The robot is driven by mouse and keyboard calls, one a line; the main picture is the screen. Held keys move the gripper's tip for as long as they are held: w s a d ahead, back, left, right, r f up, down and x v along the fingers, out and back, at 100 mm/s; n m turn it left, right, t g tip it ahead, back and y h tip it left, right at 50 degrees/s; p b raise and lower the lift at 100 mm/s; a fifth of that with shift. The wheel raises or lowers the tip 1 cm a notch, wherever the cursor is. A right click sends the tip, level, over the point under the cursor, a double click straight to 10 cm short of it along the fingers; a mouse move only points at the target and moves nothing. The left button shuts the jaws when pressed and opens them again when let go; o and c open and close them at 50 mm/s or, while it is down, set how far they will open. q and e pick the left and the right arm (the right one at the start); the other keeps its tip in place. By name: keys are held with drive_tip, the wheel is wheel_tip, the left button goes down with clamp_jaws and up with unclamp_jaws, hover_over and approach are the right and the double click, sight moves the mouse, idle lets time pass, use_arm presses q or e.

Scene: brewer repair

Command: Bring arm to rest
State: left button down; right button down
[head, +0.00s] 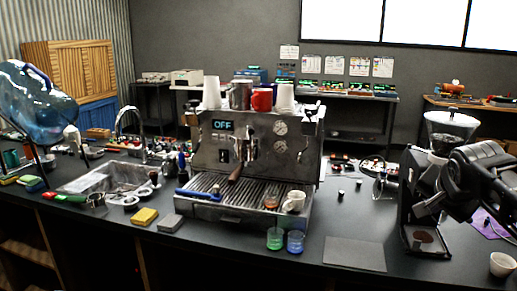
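My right arm comes in from the right edge, and its dark gripper (432,206) is in front of the grinder (450,128). The gripper's fingers blend into the dark grinder body, so I cannot tell whether they are open or shut. I see nothing clearly held in it. My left gripper is not visible. The steel espresso machine (255,153) stands mid-counter, its display reading OFF. A brown-handled part (236,173) sticks out at its front.
A white cup (294,201) and a blue-handled tool (197,195) lie on the drip tray. A large blue jug (38,102) is at left. A white cup (502,264) is at the right front.

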drive_tip(key=w+a+f+n+t+y, duration=0.1)
drive_tip(key=w+a+f+n+y, duration=0.2)
drive_tip(key=f, duration=0.4)
drive_tip(key=w+a+f+n+t+y, duration=0.1)
drive_tip(key=w+a+f+n, duration=0.25)
drive_tip(key=w+f, duration=0.2)
drive_tip(key=s+a+f+g+y, duration=0.15)
drive_tip(key=a+f, duration=0.25)
drive_tip(key=f, duration=0.4)
drive_tip(key=s+a+f+n, duration=0.15)
drive_tip(key=a+f, duration=0.25)
drive_tip(key=f, duration=0.4)
drive_tip(key=s+a+f+g+y, duration=0.15)
drive_tip(key=a+f, duration=0.25)
drive_tip(key=f, duration=0.4)
drive_tip(key=s+a+f+g, duration=0.2)
drive_tip(key=s+a+f, duration=0.3)
drive_tip(key=s, duration=0.5)
drive_tip(key=s+a+f+n+g, duration=0.1)
drive_tip(key=s+a+f+g, duration=0.1)
drive_tip(key=s+a+f, duration=0.3)
drive_tip(key=s+a+f+g+y, duration=0.1)
drive_tip(key=s+a+f, duration=0.4)
drive_tip(key=s+f, duration=0.6)
drive_tip(key=s+g, duration=0.1)
drive_tip(key=s, duration=0.3)
drive_tip(key=shift+s+a+f+n+g, duration=0.2)
drive_tip(key=shift+s+f+n+g, duration=0.15)
drive_tip(key=shift+s+n+g, duration=0.05)
